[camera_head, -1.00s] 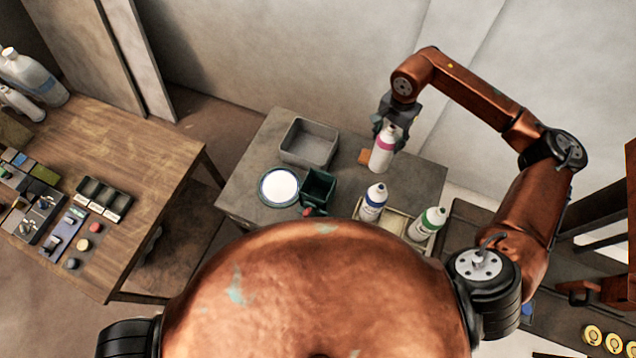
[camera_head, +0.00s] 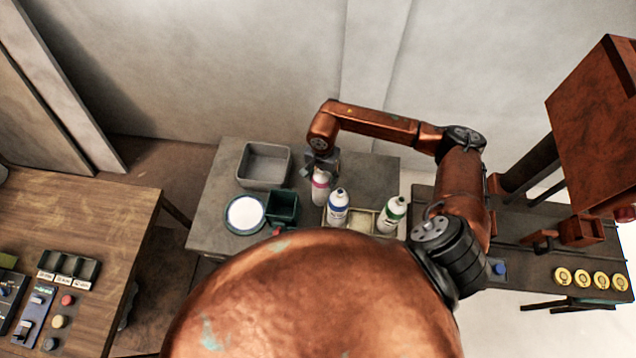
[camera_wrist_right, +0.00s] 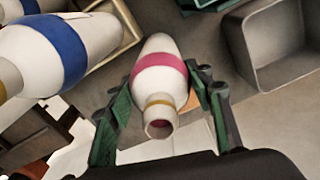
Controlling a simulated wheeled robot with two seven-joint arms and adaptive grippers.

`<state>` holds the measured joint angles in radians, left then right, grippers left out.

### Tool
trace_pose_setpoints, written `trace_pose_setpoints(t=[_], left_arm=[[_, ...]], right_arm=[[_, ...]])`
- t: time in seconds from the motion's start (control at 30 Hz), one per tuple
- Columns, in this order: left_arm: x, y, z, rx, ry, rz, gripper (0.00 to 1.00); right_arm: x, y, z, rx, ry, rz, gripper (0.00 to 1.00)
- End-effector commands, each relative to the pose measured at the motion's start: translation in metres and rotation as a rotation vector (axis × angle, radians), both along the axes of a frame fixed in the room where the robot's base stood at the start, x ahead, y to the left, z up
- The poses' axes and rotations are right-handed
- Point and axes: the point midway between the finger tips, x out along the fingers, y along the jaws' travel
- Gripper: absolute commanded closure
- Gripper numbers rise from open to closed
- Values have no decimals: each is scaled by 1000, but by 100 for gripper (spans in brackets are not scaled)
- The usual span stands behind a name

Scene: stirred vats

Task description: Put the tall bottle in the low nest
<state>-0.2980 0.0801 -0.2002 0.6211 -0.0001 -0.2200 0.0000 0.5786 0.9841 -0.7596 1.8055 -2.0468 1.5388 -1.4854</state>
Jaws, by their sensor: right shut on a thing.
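My right gripper (camera_head: 320,163) is shut on a white bottle with a pink band (camera_head: 319,187). In the right wrist view its fingers (camera_wrist_right: 165,95) stand on both sides of that bottle (camera_wrist_right: 160,75), whose open mouth faces the camera. A blue-banded bottle (camera_head: 338,208) and a green-banded bottle (camera_head: 391,214) stand at a cream tray (camera_head: 361,211). The blue-banded bottle also shows large in the right wrist view (camera_wrist_right: 65,50). I cannot tell which place is the low nest, nor whether the held bottle touches anything below. My left gripper is not in view.
On the grey table (camera_head: 215,205) are a grey bin (camera_head: 264,166), a dark green box (camera_head: 282,208) and a white plate with a teal rim (camera_head: 245,213). A wooden table (camera_head: 100,215) with panels stands left. Yellow discs (camera_head: 582,277) lie on the right bench.

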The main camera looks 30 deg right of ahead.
Motion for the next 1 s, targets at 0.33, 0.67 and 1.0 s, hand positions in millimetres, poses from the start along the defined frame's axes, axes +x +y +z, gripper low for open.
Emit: trace_pose_setpoints(t=[0.33, 0.67, 1.0], left_arm=[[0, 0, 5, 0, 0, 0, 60], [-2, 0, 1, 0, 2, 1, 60], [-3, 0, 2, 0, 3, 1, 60]], right_arm=[[0, 0, -30, 1, -1, 0, 100], [-1, -1, -34, -1, 2, -1, 51], [-1, -1, -34, -1, 2, -1, 35]])
